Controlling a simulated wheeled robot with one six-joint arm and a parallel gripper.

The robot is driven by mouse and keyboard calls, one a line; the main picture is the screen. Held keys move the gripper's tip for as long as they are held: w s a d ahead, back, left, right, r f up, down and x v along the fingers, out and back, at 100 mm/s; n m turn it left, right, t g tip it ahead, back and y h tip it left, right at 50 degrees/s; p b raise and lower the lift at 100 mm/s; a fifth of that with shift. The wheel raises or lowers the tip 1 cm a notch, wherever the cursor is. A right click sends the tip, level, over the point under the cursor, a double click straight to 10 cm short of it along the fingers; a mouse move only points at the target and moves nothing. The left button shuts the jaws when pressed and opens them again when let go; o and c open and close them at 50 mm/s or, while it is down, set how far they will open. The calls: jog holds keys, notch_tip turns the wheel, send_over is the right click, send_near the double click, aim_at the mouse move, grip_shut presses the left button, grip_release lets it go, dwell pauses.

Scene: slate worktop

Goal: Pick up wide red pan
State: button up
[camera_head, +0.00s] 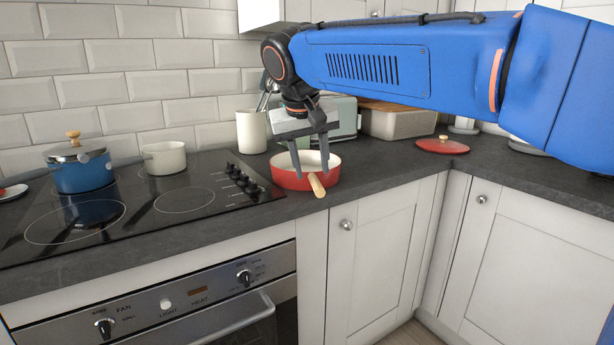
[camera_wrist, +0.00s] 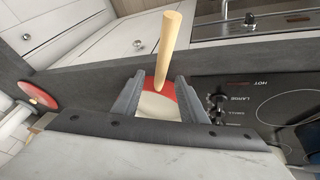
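The wide red pan (camera_head: 288,177) sits on the slate worktop just right of the hob, with a cream inside and a light wooden handle (camera_head: 317,185) pointing towards the front edge. My gripper (camera_head: 310,168) is above the pan, pointing down, its two fingers apart with nothing held between them. In the wrist view, my gripper (camera_wrist: 157,92) frames part of the pan (camera_wrist: 160,107) between its fingers, and the handle (camera_wrist: 168,45) extends away beyond them. I cannot tell whether the fingertips touch the pan. The palm hides much of the pan in the wrist view.
The black hob (camera_head: 150,212) with knobs lies left of the pan. A blue pot (camera_head: 80,172) and a white saucepan (camera_head: 164,158) stand on it. A white canister (camera_head: 251,132) and a toaster (camera_head: 342,118) stand behind. A red lid (camera_head: 441,146) lies right, with clear worktop between.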

aim_at(312, 175)
jog(key=shift+w+x, duration=0.15)
jog(key=shift+x, duration=1.2)
jog(key=shift+w+x, duration=0.15)
jog(key=shift+x, duration=1.2)
jog(key=shift+a+r, duration=0.1)
jog(key=shift+r, duration=0.05)
grip_shut()
